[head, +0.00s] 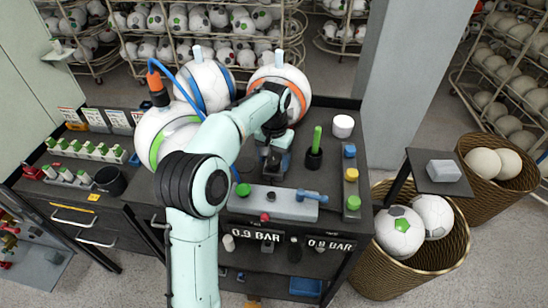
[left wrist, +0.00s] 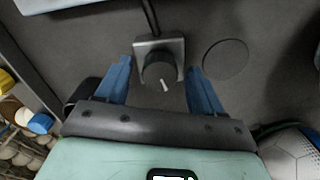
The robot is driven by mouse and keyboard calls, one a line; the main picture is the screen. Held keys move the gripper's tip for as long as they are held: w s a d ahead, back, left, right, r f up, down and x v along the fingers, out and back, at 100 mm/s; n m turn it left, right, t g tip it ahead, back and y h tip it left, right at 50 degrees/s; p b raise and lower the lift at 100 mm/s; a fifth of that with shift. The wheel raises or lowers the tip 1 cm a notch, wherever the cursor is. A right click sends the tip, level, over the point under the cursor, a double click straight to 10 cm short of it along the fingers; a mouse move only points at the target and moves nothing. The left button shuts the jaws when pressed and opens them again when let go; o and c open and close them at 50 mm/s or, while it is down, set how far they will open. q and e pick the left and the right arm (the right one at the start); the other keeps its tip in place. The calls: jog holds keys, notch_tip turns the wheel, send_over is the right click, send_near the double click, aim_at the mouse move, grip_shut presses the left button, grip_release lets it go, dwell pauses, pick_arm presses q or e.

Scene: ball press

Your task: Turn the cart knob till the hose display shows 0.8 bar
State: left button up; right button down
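The cart knob (left wrist: 160,70) is a dark round dial with a white pointer line on a square grey mount, in the left wrist view. My left gripper (left wrist: 159,85) is open, with one blue finger on either side of the knob and visible gaps to it. In the head view my left gripper (head: 275,160) points down at the cart top and hides the knob. Two displays sit on the cart front: the left one (head: 256,235) reads 0.9 BAR, the right one (head: 330,244) reads 0.8 BAR. Which belongs to the hose is not marked legibly. My right gripper is not in view.
Several balls stand at the cart's back, including a green-ringed ball (head: 163,135) with an orange-ended hose fitting (head: 157,90) on it. A grey device (head: 272,204) lies near the front. A green-topped black pump (head: 315,150) and a white cup (head: 343,126) stand right of my gripper.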

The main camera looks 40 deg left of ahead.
aim_at(274, 160)
pick_arm(q)
notch_tip(274, 160, up, 5)
jog(key=shift+w+r+p, duration=0.1)
jog(key=shift+r+p, duration=0.05)
jog(key=shift+p, duration=0.45)
notch_tip(274, 160, up, 8)
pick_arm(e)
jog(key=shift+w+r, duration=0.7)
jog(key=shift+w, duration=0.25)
